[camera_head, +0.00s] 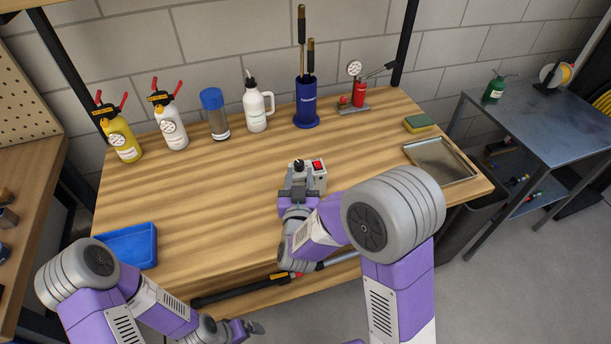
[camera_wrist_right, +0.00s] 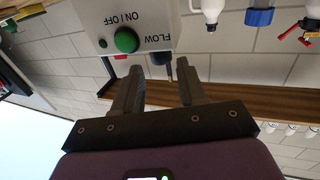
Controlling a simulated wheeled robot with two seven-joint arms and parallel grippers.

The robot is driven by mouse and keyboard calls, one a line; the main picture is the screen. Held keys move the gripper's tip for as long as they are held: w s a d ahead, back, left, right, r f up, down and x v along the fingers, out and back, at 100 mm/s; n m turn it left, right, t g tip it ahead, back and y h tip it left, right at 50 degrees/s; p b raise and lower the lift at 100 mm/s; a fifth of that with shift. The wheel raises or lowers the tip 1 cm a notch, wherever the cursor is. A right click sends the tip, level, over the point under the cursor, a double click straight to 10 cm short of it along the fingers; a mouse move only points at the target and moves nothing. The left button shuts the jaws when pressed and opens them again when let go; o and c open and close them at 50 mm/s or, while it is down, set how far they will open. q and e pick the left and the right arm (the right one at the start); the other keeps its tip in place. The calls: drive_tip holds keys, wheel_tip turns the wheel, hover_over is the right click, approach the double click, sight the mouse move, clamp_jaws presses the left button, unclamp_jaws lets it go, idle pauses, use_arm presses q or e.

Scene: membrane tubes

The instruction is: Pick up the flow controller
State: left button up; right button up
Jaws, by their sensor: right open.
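The flow controller (camera_head: 318,176) is a small light grey box with a red switch and a black knob on top, standing mid-table in the head view. In the right wrist view its face (camera_wrist_right: 155,18) appears upside down, with a green button and the words FLOW and ON / OFF. My right gripper (camera_head: 298,192) is at the box's near side and partly covers it. In the wrist view its two fingers (camera_wrist_right: 160,75) are apart, with the box just beyond the tips. My left gripper (camera_head: 245,328) is low, off the table's front edge, too small to read.
Spray bottles (camera_head: 122,138), a blue-capped jar (camera_head: 215,115), a white bottle (camera_head: 257,110), a blue tool holder (camera_head: 306,105) and a red gauge pump (camera_head: 358,95) line the back. A blue tray (camera_head: 130,246) is front left; a metal tray (camera_head: 440,160) and sponge (camera_head: 419,123) are right. The table around the box is clear.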

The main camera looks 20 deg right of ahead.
sight(299, 168)
drive_tip(key=b+x, duration=0.1)
drive_tip(key=x, duration=0.4)
drive_tip(key=shift+w+f, duration=0.15)
drive_tip(key=shift+f, duration=0.05)
drive_tip(key=shift+c, duration=0.3)
clamp_jaws()
